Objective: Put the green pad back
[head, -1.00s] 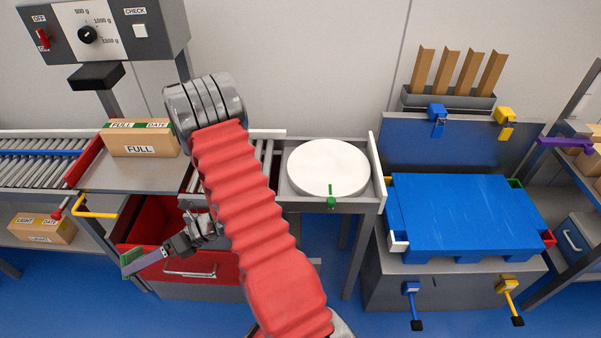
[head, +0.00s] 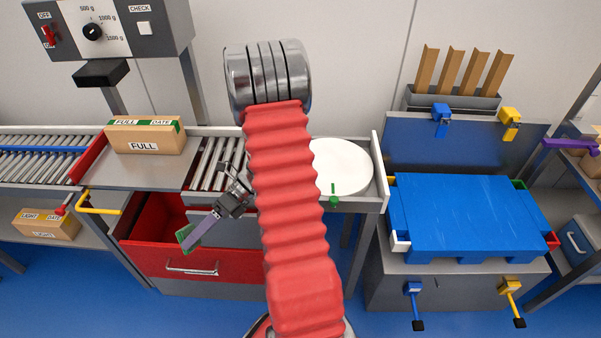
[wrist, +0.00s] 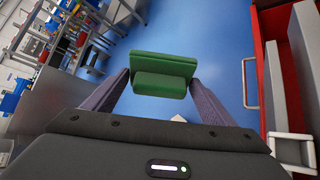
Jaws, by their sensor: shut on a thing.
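The green pad (wrist: 163,72) is held between the two fingers of my gripper (wrist: 160,85) in the wrist view, with blue floor below it. In the head view my gripper (head: 202,232) is in front of the open red drawer, and a bit of the green pad (head: 184,238) shows at its tip. My gripper is shut on the pad. The red arm sleeve hides part of the conveyor and of the white round plate.
The red drawer (head: 240,266) stands open under the roller conveyor. A FULL box (head: 145,138) sits on the scale plate. A white round turntable (head: 343,166) and a blue pallet (head: 465,215) are to the right. A yellow handle (head: 98,210) sticks out at left.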

